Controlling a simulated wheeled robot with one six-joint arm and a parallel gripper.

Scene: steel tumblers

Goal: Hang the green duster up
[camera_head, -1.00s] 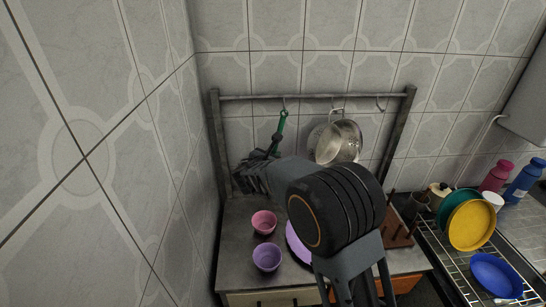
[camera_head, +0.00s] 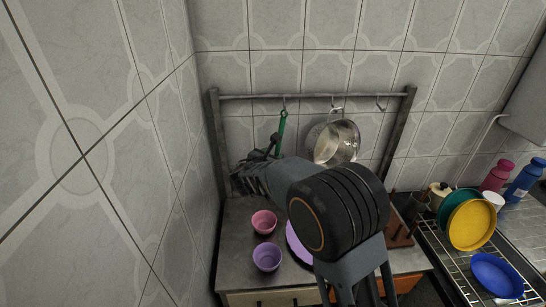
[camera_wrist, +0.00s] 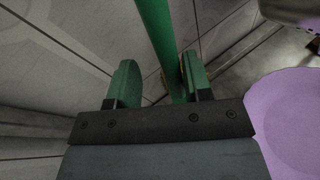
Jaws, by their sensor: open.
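The green duster (camera_head: 281,131) has its handle upright just below the left hook (camera_head: 284,101) of the wall rail, and its top end appears to hang on that hook. Its lower part is hidden behind my arm. My gripper (camera_head: 265,152) is beside the handle, below the hook. In the wrist view my gripper (camera_wrist: 160,75) is open, with one finger on each side of the green handle (camera_wrist: 162,38). The handle is nearer the right finger, and I cannot tell whether they touch.
A steel colander (camera_head: 337,142) hangs from the middle hook; the right hook (camera_head: 380,103) is empty. Pink (camera_head: 264,222) and purple bowls (camera_head: 267,257) and a purple plate (camera_head: 297,243) are on the counter. A dish rack (camera_head: 460,262) is at right, a tiled wall at left.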

